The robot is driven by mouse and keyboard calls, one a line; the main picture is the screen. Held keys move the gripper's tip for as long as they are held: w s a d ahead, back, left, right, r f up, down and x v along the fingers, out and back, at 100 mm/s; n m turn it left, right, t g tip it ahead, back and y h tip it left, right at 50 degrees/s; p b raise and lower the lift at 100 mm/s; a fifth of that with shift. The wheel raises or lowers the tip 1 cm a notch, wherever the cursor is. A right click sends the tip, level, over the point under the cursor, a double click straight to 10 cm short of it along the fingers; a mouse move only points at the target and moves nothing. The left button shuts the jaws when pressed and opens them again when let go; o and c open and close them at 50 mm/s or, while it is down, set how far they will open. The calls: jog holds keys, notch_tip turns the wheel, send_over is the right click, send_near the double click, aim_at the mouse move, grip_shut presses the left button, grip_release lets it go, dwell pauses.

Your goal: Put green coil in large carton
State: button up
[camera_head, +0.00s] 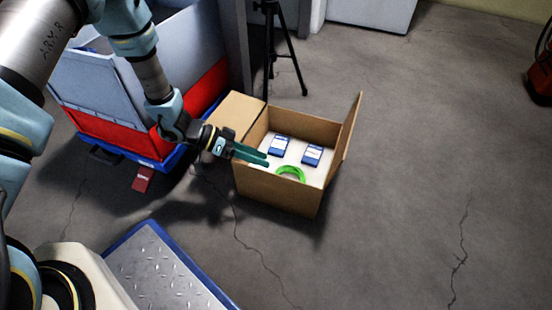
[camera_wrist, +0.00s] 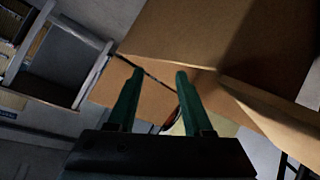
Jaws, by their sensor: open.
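The large carton (camera_head: 275,194) stands open on the floor in the head view, its flaps spread. The green coil (camera_head: 291,173) lies inside it on the pale bottom, near the front wall. My gripper (camera_head: 267,158) is at the carton's left side, with its green fingers reaching over the opening, to the left of and above the coil. In the wrist view my gripper (camera_wrist: 155,75) has its two fingers apart with nothing between them, and brown cardboard of the carton (camera_wrist: 205,35) lies beyond. The coil is not visible in the wrist view.
Two blue-and-white boxes (camera_head: 279,145) (camera_head: 312,155) lie in the carton. A red and blue container (camera_head: 130,140) stands to the left, with a small red item (camera_head: 143,179) on the floor by it. A black tripod (camera_head: 272,45) stands behind.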

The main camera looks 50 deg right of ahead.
jog(key=v, duration=0.3)
jog(key=shift+w+a+r+p, duration=0.1)
jog(key=shift+w+p, duration=0.2)
jog(key=shift+p, duration=0.1)
